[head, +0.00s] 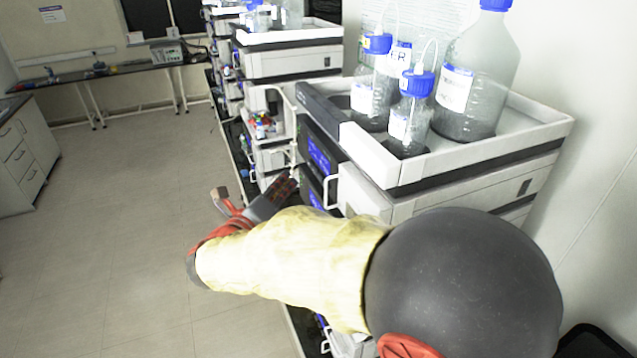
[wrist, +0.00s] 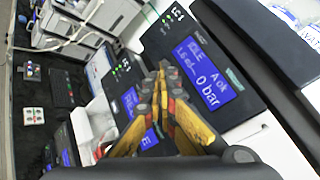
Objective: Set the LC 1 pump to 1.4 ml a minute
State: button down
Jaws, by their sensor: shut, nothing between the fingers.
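The LC 1 pump's dark front panel (wrist: 160,40) is in the wrist view, tilted in the picture, with an "LC1" label near its top. Its blue display (wrist: 205,80) reads "IDLE", "A ok", what looks like "1.6 ml" and "0 bar". The row of small lights and marks beside the label is too small to read. My gripper (wrist: 165,78) is shut and empty. Its fingers overlap the panel in the wrist view, and I cannot tell whether they touch it. In the head view, my gripper (head: 283,190) is beside the stack's front, near the upper blue display (head: 318,152).
A second blue display (wrist: 135,102) sits on the module below, partly hidden by my fingers. A white tray (head: 480,150) with several blue-capped bottles tops the stack. More instrument stacks (head: 285,60) stand behind. The floor (head: 110,200) on the left is clear.

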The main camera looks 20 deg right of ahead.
aim_at(320, 178)
jog(key=shift+d, duration=1.95)
jog(key=shift+d, duration=0.45)
jog(key=shift+d+p, duration=0.35)
jog(key=shift+d, duration=0.05)
dwell(0.5)
jog(key=shift+a, duration=0.15)
dwell(0.3)
jog(key=shift+a+p, duration=0.35)
jog(key=shift+a, duration=0.35)
